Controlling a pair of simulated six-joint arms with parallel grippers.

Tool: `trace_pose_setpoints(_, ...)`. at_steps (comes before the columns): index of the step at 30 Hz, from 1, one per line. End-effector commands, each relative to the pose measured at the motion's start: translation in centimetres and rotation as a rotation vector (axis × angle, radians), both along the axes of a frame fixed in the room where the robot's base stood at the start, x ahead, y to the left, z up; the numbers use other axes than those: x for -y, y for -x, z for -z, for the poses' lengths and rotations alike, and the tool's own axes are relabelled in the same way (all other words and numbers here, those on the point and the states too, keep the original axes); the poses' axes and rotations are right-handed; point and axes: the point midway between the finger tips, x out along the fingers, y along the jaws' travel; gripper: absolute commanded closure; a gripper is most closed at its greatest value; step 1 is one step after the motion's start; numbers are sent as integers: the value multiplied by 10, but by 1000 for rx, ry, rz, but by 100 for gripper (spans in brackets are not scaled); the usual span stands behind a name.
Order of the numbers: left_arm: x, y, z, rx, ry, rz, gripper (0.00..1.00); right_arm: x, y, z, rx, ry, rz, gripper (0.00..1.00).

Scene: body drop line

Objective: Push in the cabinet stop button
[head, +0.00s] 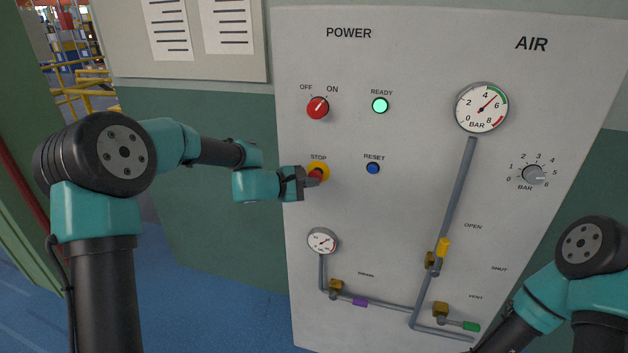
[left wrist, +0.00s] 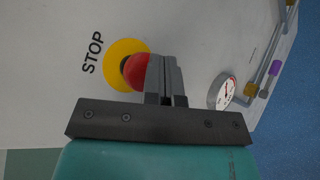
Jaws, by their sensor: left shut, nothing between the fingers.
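The stop button is a red mushroom head on a yellow ring (head: 318,170), under the word STOP on the grey cabinet panel. In the left wrist view the red head (left wrist: 137,71) stands out from the yellow ring (left wrist: 117,52). My left gripper (head: 311,182) is shut and empty, with its fingers at the button. In the left wrist view its closed fingers (left wrist: 168,72) overlap the right edge of the red head. I cannot tell whether they touch it. My right gripper is out of view; only part of that arm shows at the lower right.
A blue reset button (head: 373,168) is right of the stop button. A red power knob (head: 318,108) and a lit green ready lamp (head: 380,105) are above. A small gauge (head: 322,240) and pipes with valve handles are below. The space left of the cabinet is open.

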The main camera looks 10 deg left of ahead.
Motion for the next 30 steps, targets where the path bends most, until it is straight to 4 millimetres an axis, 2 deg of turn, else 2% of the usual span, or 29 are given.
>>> trace_pose_setpoints(30, 0, -8, 0, 1, -1, -1, 100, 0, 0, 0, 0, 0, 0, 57)
